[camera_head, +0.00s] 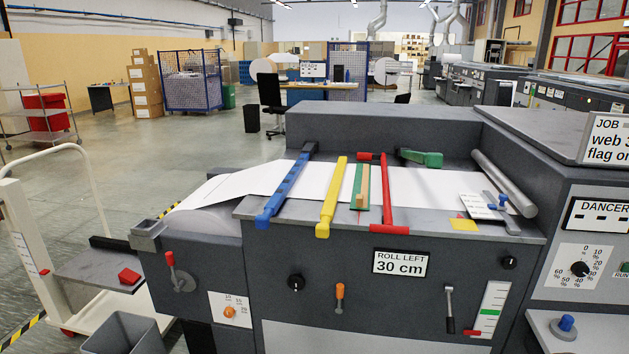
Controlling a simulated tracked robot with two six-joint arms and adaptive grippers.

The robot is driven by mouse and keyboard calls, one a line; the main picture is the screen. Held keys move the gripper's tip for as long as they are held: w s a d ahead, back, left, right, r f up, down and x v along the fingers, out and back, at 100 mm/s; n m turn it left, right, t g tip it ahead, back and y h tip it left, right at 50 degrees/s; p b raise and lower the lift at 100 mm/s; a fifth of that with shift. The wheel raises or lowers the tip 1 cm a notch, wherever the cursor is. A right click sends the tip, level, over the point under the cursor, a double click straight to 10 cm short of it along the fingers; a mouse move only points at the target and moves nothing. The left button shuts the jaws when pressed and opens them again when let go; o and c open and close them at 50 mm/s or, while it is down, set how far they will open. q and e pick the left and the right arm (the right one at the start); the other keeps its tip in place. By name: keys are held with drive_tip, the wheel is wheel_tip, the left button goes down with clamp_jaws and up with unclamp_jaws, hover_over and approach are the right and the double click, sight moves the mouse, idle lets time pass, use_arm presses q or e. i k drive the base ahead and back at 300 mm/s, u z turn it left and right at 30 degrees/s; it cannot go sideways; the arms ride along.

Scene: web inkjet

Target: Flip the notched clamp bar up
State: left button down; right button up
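Several coloured bars lie across the white paper web on the grey machine's top. A blue bar (287,186) is at the left, with small dark marks along it that may be notches. A yellow bar (333,193) lies to its right. A green strip with a wooden piece (362,187) is in the middle. A red bar (388,195) with a short arm at its far end is further right. The blue, yellow and red bars look lowered across the web. I cannot tell for sure which is the notched clamp bar. Neither of my grippers is in view.
The paper web (250,181) runs over the table. A green handle (420,158) lies behind it, and a grey roller (505,183) is at the right. Knobs and levers, including a red-handled lever (172,262), are on the front. A grey bin (122,337) stands at lower left.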

sight(262, 221)
drive_tip(key=k, duration=0.2)
drive_tip(key=u, duration=0.25)
drive_tip(key=i, duration=1.25)
drive_tip(key=u, duration=1.35)
drive_tip(key=k, duration=0.1)
drive_tip(key=z, duration=0.35)
